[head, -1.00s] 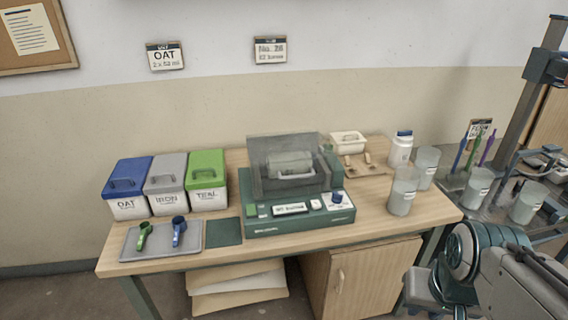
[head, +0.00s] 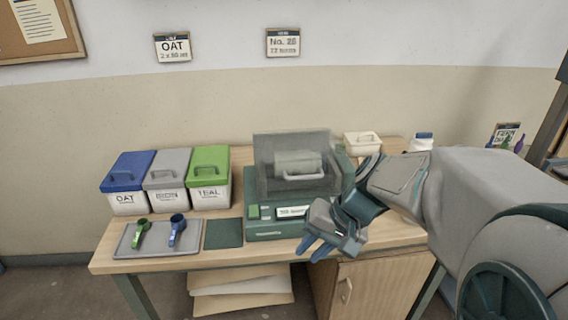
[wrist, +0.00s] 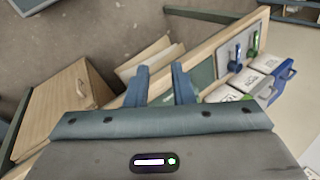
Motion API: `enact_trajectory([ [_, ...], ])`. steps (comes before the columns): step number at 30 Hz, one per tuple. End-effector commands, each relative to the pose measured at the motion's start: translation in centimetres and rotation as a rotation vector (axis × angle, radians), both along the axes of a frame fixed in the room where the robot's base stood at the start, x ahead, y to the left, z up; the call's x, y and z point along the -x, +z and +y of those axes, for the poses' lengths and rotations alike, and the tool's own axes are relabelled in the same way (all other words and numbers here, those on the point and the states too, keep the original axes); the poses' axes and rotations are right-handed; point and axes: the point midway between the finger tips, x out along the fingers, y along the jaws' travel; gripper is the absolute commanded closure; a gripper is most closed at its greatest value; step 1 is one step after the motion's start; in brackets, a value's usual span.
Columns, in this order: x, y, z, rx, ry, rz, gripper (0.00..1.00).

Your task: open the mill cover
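The mill (head: 272,229) is a green machine on the table with a smoky see-through cover (head: 268,178). The cover appears to be down around a pale drum (head: 293,160), with a curved handle (head: 304,176) at its front. My gripper (head: 314,248) is in front of the mill's lower right side, below the handle and apart from it. My arm hides the right part of the control panel. The wrist view shows the two blue fingers (wrist: 160,84) spread apart with nothing between them. The wrist camera does not clearly show the mill.
Blue, grey and green lidded bins (head: 166,183) stand left of the mill. In front of them a grey tray (head: 150,247) holds a green and a blue scoop. A cream lidded box (head: 361,145) is behind my arm, which hides the table's right side. A cabinet (head: 372,279) is below.

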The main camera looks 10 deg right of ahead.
Motion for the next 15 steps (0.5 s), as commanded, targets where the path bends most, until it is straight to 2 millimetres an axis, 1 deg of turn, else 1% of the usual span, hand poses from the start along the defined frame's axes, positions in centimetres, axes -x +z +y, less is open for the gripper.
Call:
enact_trajectory([
  [1,-2.0,-1.4,-0.2,-0.093,-0.048,0.009,0.78],
  [2,-3.2,-1.7,-0.3,-0.151,-0.074,0.006,0.78],
  [3,-4.9,-1.9,-0.5,-0.230,-0.112,-0.004,0.78],
  [5,-7.5,-2.2,-1.2,-0.347,-0.171,-0.030,0.78],
  [6,-9.2,-2.4,-2.0,-0.422,-0.211,-0.054,0.78],
  [8,-11.8,-2.6,-3.5,-0.527,-0.273,-0.099,0.78],
  [9,-13.3,-2.7,-4.7,-0.589,-0.314,-0.134,0.78],
  [11,-15.4,-2.8,-6.6,-0.671,-0.372,-0.186,0.78],
  [12,-16.5,-2.9,-7.9,-0.717,-0.407,-0.219,0.78],
  [15,-18.6,-2.9,-10.7,-0.802,-0.478,-0.294,0.78],
])
